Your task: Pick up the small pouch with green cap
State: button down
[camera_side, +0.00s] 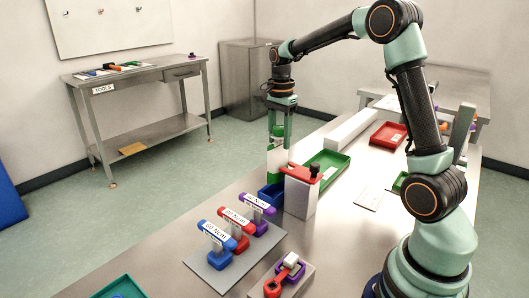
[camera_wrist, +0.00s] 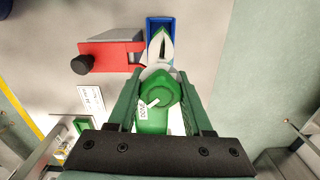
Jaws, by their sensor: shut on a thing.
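The small pouch (camera_side: 277,160) is white with green at its lower part and a green cap (camera_side: 278,131) on top. It hangs roughly upright from my gripper (camera_side: 278,122), which is shut on its green top. In the wrist view the green cap (camera_wrist: 157,92) is between the two green fingers of my gripper (camera_wrist: 160,88), and a white and green tip of the pouch (camera_wrist: 159,47) points away beyond them. A small blue bin (camera_side: 269,197) is below the pouch in the side view. The gap between pouch and bin is hard to judge.
A grey block with a red top and black knob (camera_side: 301,177) stands close right of the pouch. A green tray (camera_side: 328,168) and red tray (camera_side: 388,134) lie farther back. Several labelled colored holders (camera_side: 236,229) stand on a grey plate in front. The floor at left is open.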

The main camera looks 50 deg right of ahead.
notch_tip(320, 180, up, 20)
jog(key=shift+r, duration=0.2)
dwell(0.4)
